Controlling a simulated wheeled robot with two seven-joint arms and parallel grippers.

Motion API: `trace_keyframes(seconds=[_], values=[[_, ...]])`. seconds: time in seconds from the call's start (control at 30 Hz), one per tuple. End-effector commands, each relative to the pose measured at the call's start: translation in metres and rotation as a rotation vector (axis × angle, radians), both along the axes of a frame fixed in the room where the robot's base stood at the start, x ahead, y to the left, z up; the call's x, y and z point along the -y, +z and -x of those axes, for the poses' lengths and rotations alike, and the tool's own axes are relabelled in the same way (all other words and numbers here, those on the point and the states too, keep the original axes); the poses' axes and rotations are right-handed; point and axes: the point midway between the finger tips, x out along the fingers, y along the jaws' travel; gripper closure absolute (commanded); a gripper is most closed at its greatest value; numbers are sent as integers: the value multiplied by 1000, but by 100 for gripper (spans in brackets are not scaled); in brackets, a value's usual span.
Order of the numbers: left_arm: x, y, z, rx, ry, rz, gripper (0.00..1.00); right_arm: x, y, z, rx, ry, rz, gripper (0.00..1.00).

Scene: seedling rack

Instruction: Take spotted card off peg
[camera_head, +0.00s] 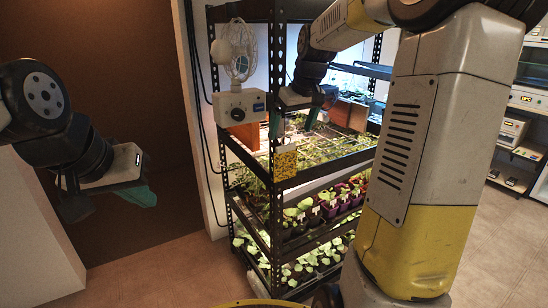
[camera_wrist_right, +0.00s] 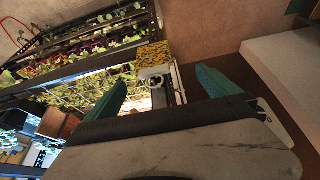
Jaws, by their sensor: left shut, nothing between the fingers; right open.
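The spotted card (camera_head: 286,163) is yellow with dark spots and hangs at the front corner post of the rack. In the right wrist view the card (camera_wrist_right: 153,54) lies ahead of the fingers, apart from them. The peg cannot be made out clearly. My right gripper (camera_head: 293,122) is open and empty, above the card in the head view. Its two teal fingers show spread apart in the right wrist view (camera_wrist_right: 162,78). My left gripper (camera_head: 146,197) is shut and empty, far left of the rack, before the brown wall.
The black rack (camera_head: 306,175) holds several seedling trays on its shelves. A white box with a dial (camera_head: 238,107) and a small fan (camera_head: 236,48) are at its upper left, close to the right gripper. Open floor (camera_head: 180,268) lies at the front left.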

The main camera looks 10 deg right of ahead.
Motion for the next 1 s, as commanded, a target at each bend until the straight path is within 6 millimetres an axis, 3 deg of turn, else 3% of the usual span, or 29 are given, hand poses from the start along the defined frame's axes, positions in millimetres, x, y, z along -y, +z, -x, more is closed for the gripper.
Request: trace_keyframes(seconds=[0.1,0.2,0.73,1.0], values=[[0,0,0,0,0,0,100,9,-13,-25,-11,18,-7,0],[0,0,0,0,0,0,100,11,-19,-35,-14,28,-8,0],[0,0,0,0,0,0,100,1,-81,-58,-16,30,-9,0],[0,0,0,0,0,0,100,0,-89,-62,-12,29,-7,0]])
